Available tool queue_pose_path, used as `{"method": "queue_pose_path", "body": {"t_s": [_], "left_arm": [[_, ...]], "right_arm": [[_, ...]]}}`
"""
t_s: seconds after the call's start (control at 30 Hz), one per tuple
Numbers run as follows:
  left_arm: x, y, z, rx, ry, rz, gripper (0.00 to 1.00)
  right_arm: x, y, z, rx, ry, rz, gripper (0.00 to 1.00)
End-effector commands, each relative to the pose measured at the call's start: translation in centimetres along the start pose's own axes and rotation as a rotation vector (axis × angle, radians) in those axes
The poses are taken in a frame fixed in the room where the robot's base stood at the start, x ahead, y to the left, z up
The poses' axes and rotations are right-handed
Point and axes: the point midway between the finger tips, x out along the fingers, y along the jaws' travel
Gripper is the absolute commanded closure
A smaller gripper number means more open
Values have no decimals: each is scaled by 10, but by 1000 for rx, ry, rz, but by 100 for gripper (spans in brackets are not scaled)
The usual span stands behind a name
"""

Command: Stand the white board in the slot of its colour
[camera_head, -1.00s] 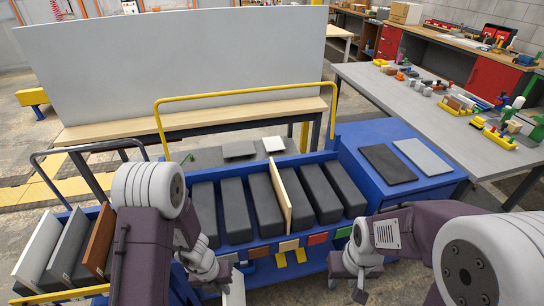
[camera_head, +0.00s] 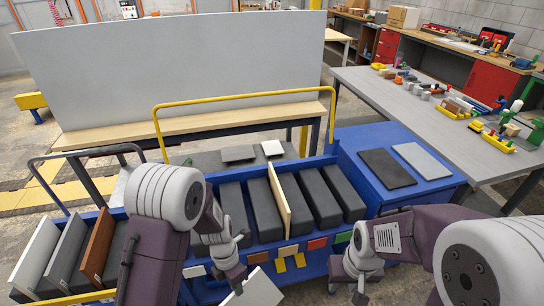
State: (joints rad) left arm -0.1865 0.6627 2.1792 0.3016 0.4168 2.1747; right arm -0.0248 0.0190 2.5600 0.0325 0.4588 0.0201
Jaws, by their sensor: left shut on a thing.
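My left gripper (camera_head: 238,284) is low at the front of the blue rack (camera_head: 330,151). It is shut on a white board (camera_head: 258,290), which is tilted and partly cut off by the bottom edge. The blue rack has dark blocks with slots between them, and a cream board (camera_head: 279,200) stands upright in one slot. Colour labels run along its front: white (camera_head: 194,271), beige (camera_head: 287,250), red (camera_head: 317,243) and green (camera_head: 343,237). My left arm hides the rack's left end. My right gripper (camera_head: 360,296) is low at right, apart from the boards; its jaw opening is unclear.
At left, another holder has a white (camera_head: 36,250), a grey (camera_head: 66,255) and a brown board (camera_head: 97,245) standing in it. A black plate (camera_head: 387,167) and a grey plate (camera_head: 421,160) lie on the blue top at right. A yellow rail (camera_head: 240,97) rises behind the rack.

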Motion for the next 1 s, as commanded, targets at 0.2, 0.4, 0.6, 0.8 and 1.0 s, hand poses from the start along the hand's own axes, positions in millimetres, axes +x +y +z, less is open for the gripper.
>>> {"method": "queue_pose_path", "body": {"t_s": [0.2,0.4,0.6,0.8,1.0], "left_arm": [[-13,-10,1,379,59,1,100],[-23,-14,-4,714,112,1,100],[-32,-12,-13,1037,164,1,100],[-44,-2,-23,1349,213,2,100],[-58,15,-31,1654,262,4,100]], "right_arm": [[-2,0,0,0,0,0,64],[-3,0,0,0,0,0,64],[-4,0,0,0,0,0,64],[-5,0,0,0,0,0,64],[-6,0,-1,0,0,0,64]]}}
